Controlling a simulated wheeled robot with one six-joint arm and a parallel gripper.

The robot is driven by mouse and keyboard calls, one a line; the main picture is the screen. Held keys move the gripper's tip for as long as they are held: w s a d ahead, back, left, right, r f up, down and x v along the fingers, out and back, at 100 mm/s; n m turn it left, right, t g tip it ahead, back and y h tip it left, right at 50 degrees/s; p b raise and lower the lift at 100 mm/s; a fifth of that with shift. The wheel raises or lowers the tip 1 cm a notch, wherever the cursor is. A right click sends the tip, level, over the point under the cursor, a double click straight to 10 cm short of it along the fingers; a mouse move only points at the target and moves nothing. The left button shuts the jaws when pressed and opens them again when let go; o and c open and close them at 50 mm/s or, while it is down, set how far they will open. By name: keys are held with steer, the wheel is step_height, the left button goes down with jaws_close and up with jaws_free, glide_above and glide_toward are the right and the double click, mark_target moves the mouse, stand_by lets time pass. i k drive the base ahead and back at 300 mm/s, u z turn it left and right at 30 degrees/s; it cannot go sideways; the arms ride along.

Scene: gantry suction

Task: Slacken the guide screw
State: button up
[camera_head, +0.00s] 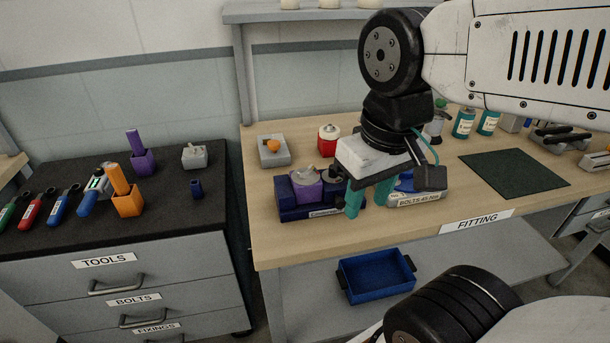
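A dark blue fixture (290,212) with a white label on its front stands on the wooden bench, left of my gripper. A purple block (306,191) sits in it with a grey knob-like part (303,175) on top. I cannot tell which small part is the guide screw. I see nothing held between the fingers. The gripper hides part of the fixture's right side.
Behind the fixture are a grey block with an orange knob (272,150) and a red container (328,139). A dark green mat (514,174) lies clear at right. A blue tray (377,276) sits on the lower shelf. A dark-topped tool cabinet (112,238) stands at left.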

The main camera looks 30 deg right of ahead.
mark_target(305, 173)
steer(key=z, duration=0.55)
steer(key=k, duration=1.3)
steer(key=u, duration=0.05)
steer(key=i, duration=0.55)
steer(key=u, duration=0.55)
steer(key=i, duration=1.1)
steer(key=z, duration=0.6)
